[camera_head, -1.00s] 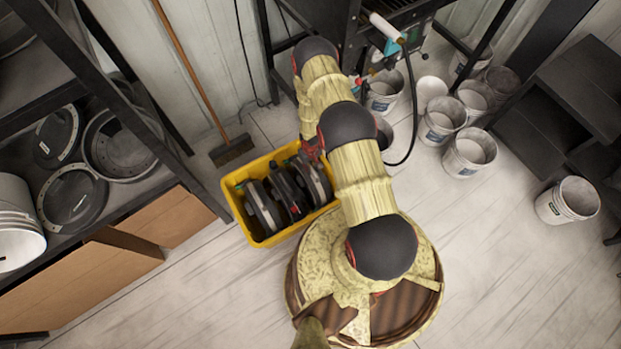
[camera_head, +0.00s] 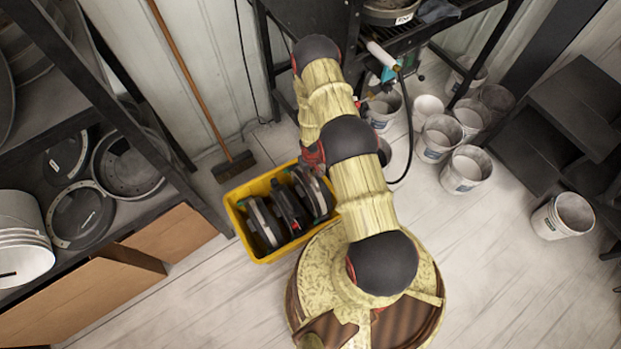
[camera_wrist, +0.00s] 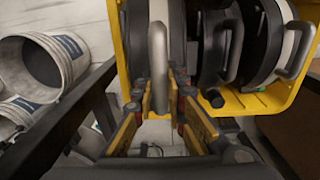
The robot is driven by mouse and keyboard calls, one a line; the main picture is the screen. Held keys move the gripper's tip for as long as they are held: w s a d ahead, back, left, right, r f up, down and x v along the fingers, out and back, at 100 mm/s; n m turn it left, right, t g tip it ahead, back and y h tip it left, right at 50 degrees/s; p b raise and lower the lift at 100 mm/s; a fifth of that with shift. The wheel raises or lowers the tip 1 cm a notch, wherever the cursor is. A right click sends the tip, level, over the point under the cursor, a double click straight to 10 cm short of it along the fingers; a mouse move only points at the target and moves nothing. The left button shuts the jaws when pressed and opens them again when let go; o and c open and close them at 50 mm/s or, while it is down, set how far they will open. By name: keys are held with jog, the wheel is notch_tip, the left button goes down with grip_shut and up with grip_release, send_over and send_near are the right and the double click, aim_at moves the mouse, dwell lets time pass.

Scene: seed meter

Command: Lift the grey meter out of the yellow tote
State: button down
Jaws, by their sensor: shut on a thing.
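The yellow tote (camera_head: 262,254) stands on the floor beside my base, with three disc-shaped meters upright in it. The grey meter (camera_head: 318,196) at its right side is in my gripper (camera_head: 312,158). In the wrist view, my gripper (camera_wrist: 160,98) is shut on the grey bar handle (camera_wrist: 158,55) of this meter, at the tote's left. A black meter (camera_head: 289,209) is beside it, and another grey-rimmed meter (camera_head: 262,222) is farther left in the head view. The held meter's lower part is hidden, so I cannot tell whether it is clear of the tote floor.
A broom (camera_head: 233,166) leans at the wall behind the tote. A dark shelf (camera_head: 150,200) with pans stands left. Several white buckets (camera_head: 466,170) and a dark-framed bench (camera_head: 350,30) are at the back right. Floor (camera_head: 520,290) at the right front is open.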

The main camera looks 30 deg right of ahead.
notch_tip(320, 180, up, 8)
jog(key=p, duration=0.6)
jog(key=shift+w+r, duration=0.15)
jog(key=shift+r, duration=0.05)
notch_tip(320, 180, up, 14)
jog(key=p, duration=1.6)
jog(key=shift+r, duration=0.25)
jog(key=shift+f, duration=0.1)
